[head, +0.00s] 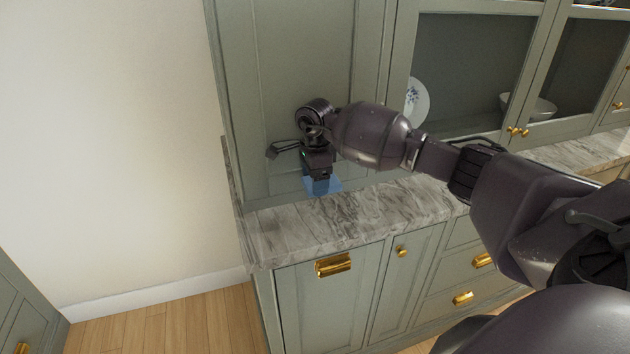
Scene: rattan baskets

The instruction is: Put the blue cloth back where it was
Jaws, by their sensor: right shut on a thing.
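The blue cloth (322,186) shows as a small blue patch at the back of the marble counter, near its left end. My right gripper (319,178) points down over it and is shut on it; the fingertips are mostly hidden by the gripper body. I cannot tell whether the cloth touches the counter or hangs just above it. My right arm reaches in from the right across the counter. My left gripper is not in view.
The marble counter (290,232) is clear around the cloth. A tall green cabinet panel (285,60) rises behind it. Glass-door cabinets at the right hold a plate (417,100) and a bowl (541,108). Drawers with gold handles (333,265) are below. Wooden floor (165,325) is open at left.

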